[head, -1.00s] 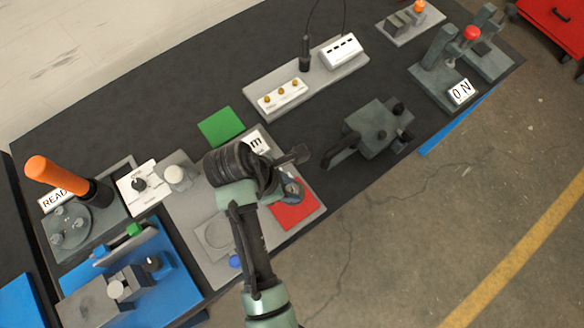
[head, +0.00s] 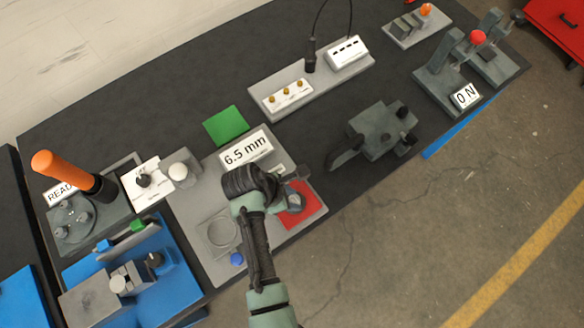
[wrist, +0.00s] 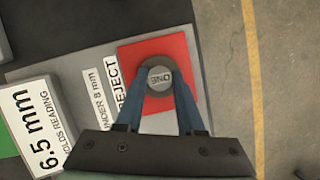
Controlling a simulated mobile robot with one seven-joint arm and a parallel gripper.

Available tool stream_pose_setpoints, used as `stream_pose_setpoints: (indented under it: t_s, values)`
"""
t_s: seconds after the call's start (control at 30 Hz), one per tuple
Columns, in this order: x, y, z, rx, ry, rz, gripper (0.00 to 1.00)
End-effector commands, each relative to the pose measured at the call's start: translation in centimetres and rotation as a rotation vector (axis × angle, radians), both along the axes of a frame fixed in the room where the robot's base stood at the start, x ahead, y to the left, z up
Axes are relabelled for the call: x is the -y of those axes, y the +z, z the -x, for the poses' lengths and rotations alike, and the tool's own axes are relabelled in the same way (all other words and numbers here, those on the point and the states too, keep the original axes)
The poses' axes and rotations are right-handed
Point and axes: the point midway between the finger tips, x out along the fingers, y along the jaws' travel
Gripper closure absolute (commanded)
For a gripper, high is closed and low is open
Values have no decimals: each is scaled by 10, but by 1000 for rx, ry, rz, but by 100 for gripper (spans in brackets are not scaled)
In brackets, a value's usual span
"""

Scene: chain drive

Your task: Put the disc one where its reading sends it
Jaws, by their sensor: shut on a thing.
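The grey disc marked ONE (wrist: 159,76) is between the two blue fingers of my gripper (wrist: 159,88) in the wrist view. My gripper is shut on it. The disc is over the red pad (wrist: 186,58), inside its edges; I cannot tell whether it touches. The label beside the pad (wrist: 112,92) reads REJECT and a figure under 8 mm. The display (head: 246,150) reads 6.5 mm and says it holds the reading. In the head view my gripper (head: 297,200) is at the red pad (head: 299,217), and my wrist partly hides the disc.
A green pad (head: 225,125) lies left of the display. A round recess (head: 220,232) is left of my arm.

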Motion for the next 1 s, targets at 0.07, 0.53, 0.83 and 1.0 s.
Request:
stream_pose_setpoints:
  t_s: [0.07,0.53,0.83,1.0]
  values:
    - [0,-1,0,0,0,0,55]
    - [0,3,0,1,0,0,33]
    - [-17,45,4,5,2,-2,33]
    - [-31,78,8,5,1,-2,33]
